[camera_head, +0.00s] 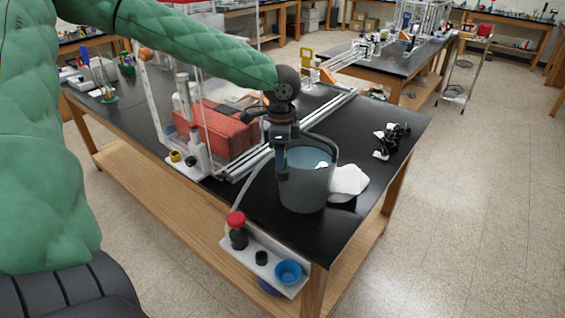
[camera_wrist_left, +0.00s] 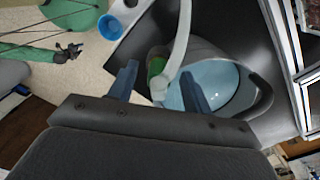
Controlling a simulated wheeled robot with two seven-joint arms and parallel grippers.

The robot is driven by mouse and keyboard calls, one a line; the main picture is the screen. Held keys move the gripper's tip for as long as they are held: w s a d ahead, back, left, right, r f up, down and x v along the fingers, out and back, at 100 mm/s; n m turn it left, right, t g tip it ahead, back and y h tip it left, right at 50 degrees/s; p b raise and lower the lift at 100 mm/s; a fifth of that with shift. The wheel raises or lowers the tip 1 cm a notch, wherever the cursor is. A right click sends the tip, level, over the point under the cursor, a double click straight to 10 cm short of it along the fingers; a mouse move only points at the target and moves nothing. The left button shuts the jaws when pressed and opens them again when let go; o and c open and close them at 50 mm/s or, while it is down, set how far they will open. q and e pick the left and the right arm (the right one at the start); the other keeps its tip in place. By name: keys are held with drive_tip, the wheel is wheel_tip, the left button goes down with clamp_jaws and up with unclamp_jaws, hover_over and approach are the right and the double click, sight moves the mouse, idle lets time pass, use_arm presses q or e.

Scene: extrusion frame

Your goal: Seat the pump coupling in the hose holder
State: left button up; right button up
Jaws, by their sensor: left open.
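My left gripper (camera_head: 283,168) is over the near-left rim of a grey bucket (camera_head: 305,188) holding pale blue liquid. In the left wrist view the gripper's two fingers (camera_wrist_left: 159,88) are spread apart. A pale hose (camera_wrist_left: 180,45) runs down between them, with a light end piece (camera_wrist_left: 158,90), possibly the pump coupling; I cannot tell whether it touches a finger. A green part (camera_wrist_left: 155,67) shows beside the hose at the bucket. A white bracket (camera_head: 240,258) on the table's front edge, possibly the hose holder, carries a red-topped black piece (camera_head: 237,228), a black ring (camera_head: 261,257) and a blue cup (camera_head: 288,271).
A white cloth (camera_head: 348,182) lies right of the bucket. Small black parts (camera_head: 392,138) lie farther right. A clear-panelled extrusion frame with a red bin (camera_head: 215,132) stands at left. The black tabletop (camera_head: 355,222) is bare towards the front right corner.

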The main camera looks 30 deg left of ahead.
use_arm(q)
drive_tip(key=shift+f, duration=0.6)
drive_tip(key=c, duration=1.1)
drive_tip(key=shift+o, duration=0.2)
drive_tip(key=shift+r, duration=0.1)
